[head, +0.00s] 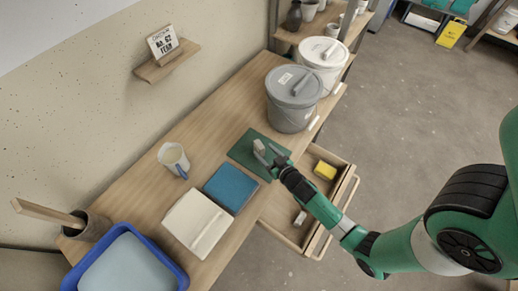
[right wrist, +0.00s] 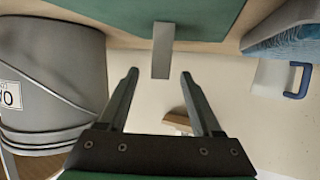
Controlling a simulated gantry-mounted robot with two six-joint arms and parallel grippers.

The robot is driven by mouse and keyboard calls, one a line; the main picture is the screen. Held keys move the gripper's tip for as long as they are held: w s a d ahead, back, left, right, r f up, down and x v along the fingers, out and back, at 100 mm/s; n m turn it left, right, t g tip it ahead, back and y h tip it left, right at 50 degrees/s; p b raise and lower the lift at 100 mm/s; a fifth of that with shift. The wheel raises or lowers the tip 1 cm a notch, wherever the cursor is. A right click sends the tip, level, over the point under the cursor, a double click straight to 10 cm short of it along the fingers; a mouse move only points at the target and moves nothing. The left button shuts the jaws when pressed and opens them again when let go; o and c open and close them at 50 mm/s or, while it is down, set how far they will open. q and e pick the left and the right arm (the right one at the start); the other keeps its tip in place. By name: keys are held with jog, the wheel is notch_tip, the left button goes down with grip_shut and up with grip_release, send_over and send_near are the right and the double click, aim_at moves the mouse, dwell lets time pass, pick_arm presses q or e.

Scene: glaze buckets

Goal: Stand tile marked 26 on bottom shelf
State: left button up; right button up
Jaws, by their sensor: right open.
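A small pale grey tile (head: 259,146) stands upright on the green mat (head: 243,157) on the bench. In the right wrist view the tile (right wrist: 162,48) shows as a narrow grey strip, nearly edge-on; no number can be read on it. My right gripper (head: 268,157) is open just beside the tile. In the right wrist view its two fingers (right wrist: 160,76) point toward the tile, which lies between their lines, just ahead of the tips. My left gripper is not in view. I cannot tell which shelf is the bottom one.
Grey (head: 291,100) and white (head: 323,58) lidded buckets stand behind the mat. A blue pad (head: 231,187), white pad (head: 197,222), mug (head: 174,158) and blue tray (head: 75,278) lie nearer. An open drawer (head: 342,205) holds a yellow sponge (head: 325,170). A small wall shelf (head: 168,62) holds a lettered card (head: 163,41).

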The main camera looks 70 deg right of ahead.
aim_at(263, 150)
jog(key=shift+w+d+f, duration=0.15)
jog(key=shift+f, duration=0.1)
jog(key=b+x, duration=0.1)
jog(key=x, duration=0.3)
jog(key=shift+w+d+f, duration=0.1)
jog(key=shift+w+d, duration=0.05)
jog(key=shift+w, duration=0.1)
grip_shut()
